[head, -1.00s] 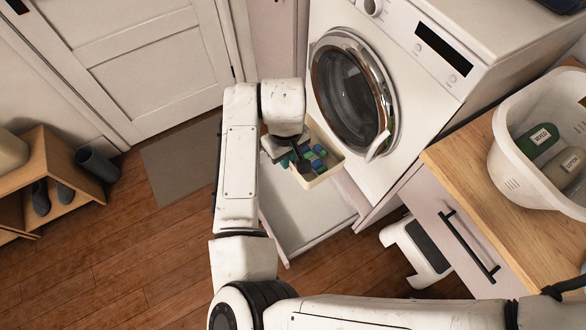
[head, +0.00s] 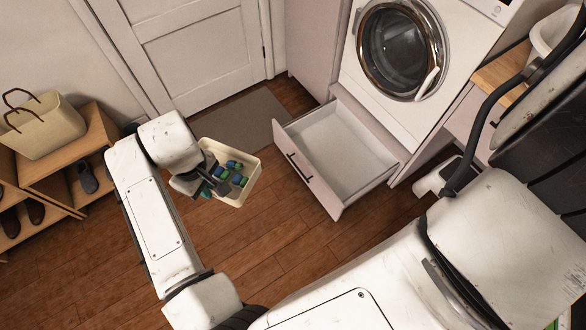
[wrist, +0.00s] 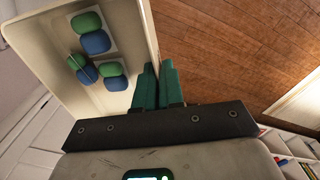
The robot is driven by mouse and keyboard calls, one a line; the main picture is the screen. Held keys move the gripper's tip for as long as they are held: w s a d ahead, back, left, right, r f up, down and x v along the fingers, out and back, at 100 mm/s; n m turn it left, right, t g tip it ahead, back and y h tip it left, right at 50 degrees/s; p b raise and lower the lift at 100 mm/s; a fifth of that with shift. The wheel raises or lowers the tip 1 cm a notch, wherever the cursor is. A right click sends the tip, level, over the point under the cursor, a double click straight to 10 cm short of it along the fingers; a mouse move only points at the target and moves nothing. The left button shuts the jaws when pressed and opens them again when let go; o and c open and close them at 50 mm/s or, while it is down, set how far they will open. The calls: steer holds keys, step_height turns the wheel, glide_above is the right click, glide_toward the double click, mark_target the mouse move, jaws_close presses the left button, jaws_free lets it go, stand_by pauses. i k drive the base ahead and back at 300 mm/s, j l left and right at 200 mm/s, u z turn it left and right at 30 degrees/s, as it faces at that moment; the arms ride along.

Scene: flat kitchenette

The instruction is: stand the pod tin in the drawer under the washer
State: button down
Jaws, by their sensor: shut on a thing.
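The pod tin (head: 242,191) is a cream open-topped box with several green and blue pods inside. My gripper (head: 212,184) is shut on one of its walls and holds it in the air, left of the drawer. In the wrist view, the green fingertips (wrist: 159,86) pinch the tin wall, and the tin's inside (wrist: 112,100) shows to the left. The drawer (head: 338,150) under the washer (head: 370,87) is pulled out, and its visible floor is bare. My fingers hide part of the tin, and its underside is not visible.
The drawer front (head: 309,170) stands out over the wooden floor (head: 270,235). A white step stool (head: 432,178) stands right of the drawer. A grey mat (head: 243,115) lies by the door (head: 190,50). A shoe bench (head: 85,150) with a bag (head: 42,128) is at left.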

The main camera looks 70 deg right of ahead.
mark_target(324, 163)
steer(key=i+j+u, duration=0.65)
steer(key=i+j+z, duration=0.15)
steer(key=i+z, duration=0.3)
steer(key=i, duration=0.2)
steer(key=i+z, duration=0.2)
steer(key=z, duration=0.25)
steer(key=i+z, duration=0.25)
steer(key=z, duration=0.25)
steer(key=i+j+z, duration=0.1)
steer(key=z, duration=0.35)
steer(key=i+j+z, duration=0.1)
steer(key=z, duration=0.4)
steer(key=i+j+z, duration=0.25)
steer(key=z, duration=0.2)
steer(key=i+j+z, duration=0.2)
steer(key=z, duration=0.3)
steer(key=i+j+z, duration=0.15)
steer(key=j+z, duration=0.3)
steer(key=i+j+z, duration=0.1)
steer(key=j+z, duration=0.85)
steer(key=k+j, duration=0.05)
steer(key=j, duration=0.05)
